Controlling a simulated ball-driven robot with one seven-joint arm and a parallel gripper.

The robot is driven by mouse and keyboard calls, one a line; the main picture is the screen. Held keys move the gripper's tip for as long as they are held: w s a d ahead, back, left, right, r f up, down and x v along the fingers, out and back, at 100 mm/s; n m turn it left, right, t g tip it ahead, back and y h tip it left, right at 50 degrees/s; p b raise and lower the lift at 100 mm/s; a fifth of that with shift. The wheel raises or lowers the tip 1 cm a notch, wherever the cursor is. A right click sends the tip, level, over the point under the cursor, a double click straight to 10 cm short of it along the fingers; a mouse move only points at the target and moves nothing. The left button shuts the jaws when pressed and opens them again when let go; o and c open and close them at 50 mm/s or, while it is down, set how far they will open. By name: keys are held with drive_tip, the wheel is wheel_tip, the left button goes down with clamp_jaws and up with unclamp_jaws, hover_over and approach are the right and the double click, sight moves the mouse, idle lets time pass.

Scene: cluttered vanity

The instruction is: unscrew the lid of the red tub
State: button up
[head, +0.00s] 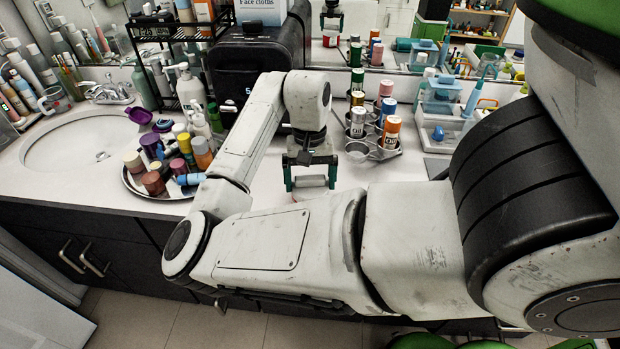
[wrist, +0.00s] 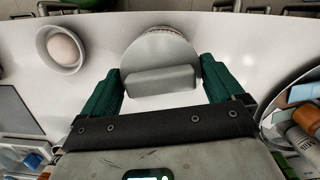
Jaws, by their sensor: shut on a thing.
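My gripper (head: 311,186) is low over the middle of the counter, pointing down. In the wrist view its two green fingers (wrist: 162,72) stand at either end of a grey raised bar on a round grey lid (wrist: 160,48) and are shut on it. The lid has a ridged far edge and looks level. The grey bar also shows between the fingers in the head view. The red tub's body is hidden beneath the lid and behind my arm, so I cannot tell how the lid sits on it.
A round tray (head: 133,184) crowded with bottles stands to the left, near the sink (head: 70,150). Cans stand in a metal holder (head: 350,137) to the right. A black case (head: 255,70) is behind. A small white cup (wrist: 78,65) holds something pink.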

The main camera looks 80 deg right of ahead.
drive_tip(key=shift+r+n+p, duration=0.3)
drive_tip(key=shift+n+p, duration=0.3)
drive_tip(key=shift+p, duration=0.3)
drive_tip(key=n+p, duration=0.2)
drive_tip(key=shift+g+p, duration=0.3)
drive_tip(key=shift+p, duration=0.05)
drive_tip(key=shift+f+n, duration=0.3)
drive_tip(key=shift+n, duration=0.4)
drive_tip(key=shift+p, duration=0.3)
drive_tip(key=shift+r+n+h+p, duration=0.3)
drive_tip(key=shift+n+p, duration=0.2)
drive_tip(key=shift+p, duration=0.45)
drive_tip(key=n+p, duration=0.2)
drive_tip(key=shift+n+p, duration=0.3)
drive_tip(key=shift+f+n+g, duration=0.3)
drive_tip(key=shift+n, duration=0.2)
drive_tip(key=shift+p, duration=0.35)
